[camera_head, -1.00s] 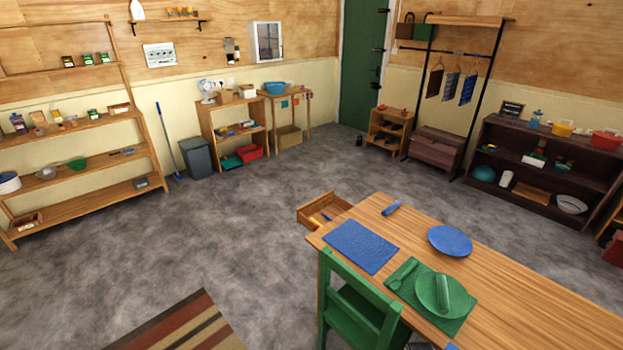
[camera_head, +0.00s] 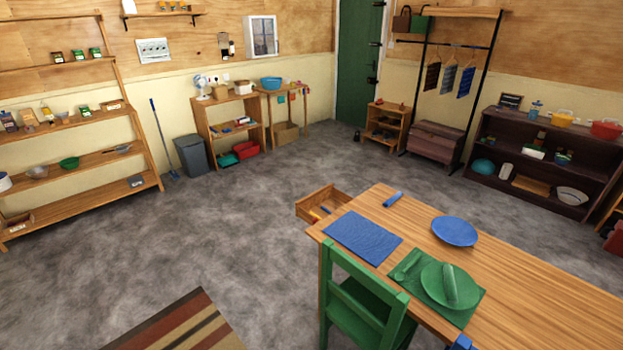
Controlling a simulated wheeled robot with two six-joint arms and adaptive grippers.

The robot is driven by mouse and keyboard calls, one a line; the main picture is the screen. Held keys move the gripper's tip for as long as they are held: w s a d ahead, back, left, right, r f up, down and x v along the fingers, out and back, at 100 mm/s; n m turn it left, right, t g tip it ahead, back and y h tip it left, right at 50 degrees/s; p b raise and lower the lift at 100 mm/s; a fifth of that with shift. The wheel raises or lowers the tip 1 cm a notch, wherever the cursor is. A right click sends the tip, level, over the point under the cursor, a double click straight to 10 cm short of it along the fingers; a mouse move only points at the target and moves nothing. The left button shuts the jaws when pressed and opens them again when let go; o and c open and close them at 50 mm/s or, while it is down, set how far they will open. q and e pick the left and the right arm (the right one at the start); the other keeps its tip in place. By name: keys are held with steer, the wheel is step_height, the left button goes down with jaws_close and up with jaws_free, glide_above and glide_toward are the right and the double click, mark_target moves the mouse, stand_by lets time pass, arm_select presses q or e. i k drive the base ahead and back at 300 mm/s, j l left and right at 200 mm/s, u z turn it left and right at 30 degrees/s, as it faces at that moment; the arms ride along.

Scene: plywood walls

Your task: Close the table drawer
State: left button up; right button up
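The wooden table (camera_head: 530,290) stands at the lower right. Its drawer (camera_head: 313,205) sticks out open from the table's far left end, and small items, one of them yellow, lie inside. The drawer's front faces away to the left, and its handle cannot be made out. Neither of my grippers shows in the head view.
A green chair (camera_head: 360,300) stands at the table's near side. A blue mat (camera_head: 362,242), a blue plate (camera_head: 454,231) and a green plate (camera_head: 440,290) on a green mat lie on the table. A striped rug (camera_head: 185,325) lies front left. Grey floor (camera_head: 230,230) is clear left of the drawer.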

mark_target(332, 200)
steer(key=i+j+z, duration=0.25)
steer(key=j, duration=0.25)
steer(key=i+j+z, duration=0.25)
steer(key=j, duration=0.3)
steer(key=i+j+z, duration=0.25)
steer(key=j, duration=0.4)
steer(key=i+j+z, duration=0.2)
steer(key=j, duration=0.4)
steer(key=j+z, duration=0.25)
steer(key=j, duration=0.4)
steer(key=i+j+z, duration=0.1)
steer(key=j+z, duration=0.15)
steer(key=j, duration=0.45)
steer(key=j+z, duration=0.15)
steer(key=j, duration=0.4)
steer(key=j+z, duration=0.15)
steer(key=j, duration=0.4)
steer(key=k+j+z, duration=0.2)
steer(key=j, duration=0.35)
steer(key=j+z, duration=0.15)
steer(key=j, duration=0.4)
